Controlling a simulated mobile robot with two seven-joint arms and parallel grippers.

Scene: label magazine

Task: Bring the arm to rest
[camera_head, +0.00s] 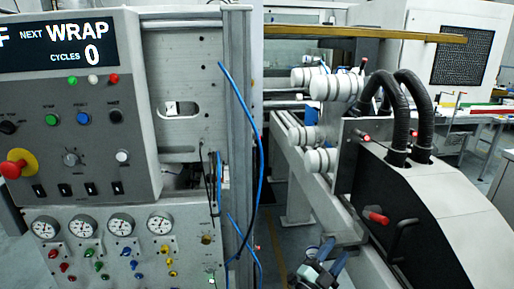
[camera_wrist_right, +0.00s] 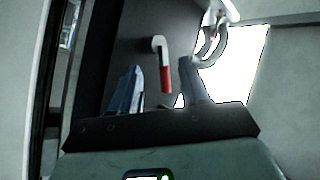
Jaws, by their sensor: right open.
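My right gripper (camera_head: 333,251) shows at the bottom middle of the head view, low in the gap between the control panel and the black-and-grey machine. Its two bluish fingers stand apart with nothing seen between them. In the right wrist view the open gripper (camera_wrist_right: 159,80) has one finger at each side, with a dark surface beyond. A red-tipped handle (camera_wrist_right: 165,78) shows between the fingers, apparently behind them and not held. My left gripper is not in view.
The control panel (camera_head: 75,140) with buttons, a red knob and gauges fills the left. A blue hose (camera_head: 240,110) hangs beside its upright. The machine (camera_head: 420,215) with black hoses and red-tipped handles stands right. White rollers (camera_head: 325,87) are behind the gripper.

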